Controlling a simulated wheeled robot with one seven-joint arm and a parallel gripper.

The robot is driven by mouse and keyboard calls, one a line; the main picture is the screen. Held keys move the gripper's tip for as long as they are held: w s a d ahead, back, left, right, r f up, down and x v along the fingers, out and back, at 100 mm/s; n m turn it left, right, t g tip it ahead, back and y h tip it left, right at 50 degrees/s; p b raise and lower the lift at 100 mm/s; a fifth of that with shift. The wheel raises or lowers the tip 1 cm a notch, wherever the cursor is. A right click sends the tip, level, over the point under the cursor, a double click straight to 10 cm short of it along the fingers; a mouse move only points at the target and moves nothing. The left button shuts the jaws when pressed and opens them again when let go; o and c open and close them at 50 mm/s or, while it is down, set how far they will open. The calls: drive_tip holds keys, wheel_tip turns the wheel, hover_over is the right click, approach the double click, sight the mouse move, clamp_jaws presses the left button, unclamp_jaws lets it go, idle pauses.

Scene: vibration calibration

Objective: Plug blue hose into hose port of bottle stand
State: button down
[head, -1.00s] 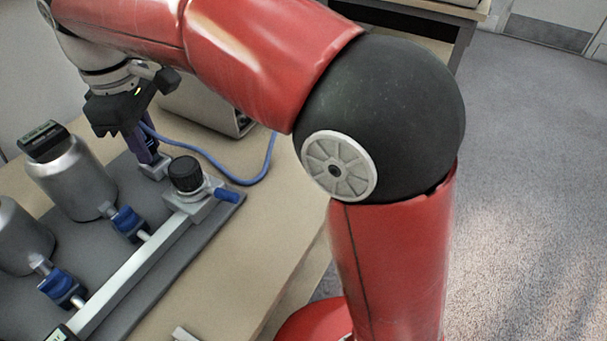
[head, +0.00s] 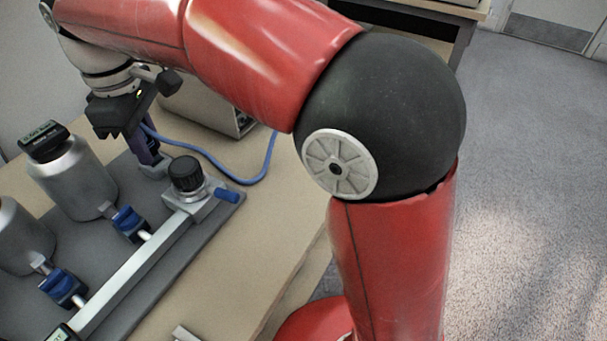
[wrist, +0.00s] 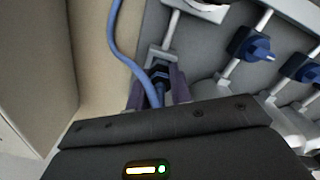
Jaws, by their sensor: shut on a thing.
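The blue hose (head: 212,163) loops over the table to my gripper (head: 148,157). In the wrist view, the blue hose (wrist: 124,42) bends down between the fingers of my gripper (wrist: 159,88), which are shut on its end. The bottle stand (head: 98,236) is a dark grey plate carrying metal bottles and a light rail. A small grey block, apparently the hose port (head: 153,172), sits at its far edge, right below my fingertips. It also shows in the wrist view (wrist: 157,54), against the dark hose end. I cannot tell whether the hose end is seated in it.
Two silver bottles (head: 75,180) stand on the left. Blue-handled valves (head: 128,222) join the rail (head: 132,280). A black knob (head: 186,174) stands close right of my gripper. A grey box (head: 205,108) is behind. The wooden table (head: 262,222) is clear on the right.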

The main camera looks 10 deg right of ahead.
drive_tip(key=shift+f, duration=0.1)
idle(0.3)
drive_tip(key=m, duration=0.4)
drive_tip(key=shift+m, duration=2)
drive_tip(key=m, duration=0.4)
drive_tip(key=c, duration=1.2)
unclamp_jaws()
drive_tip(key=shift+o, duration=0.2)
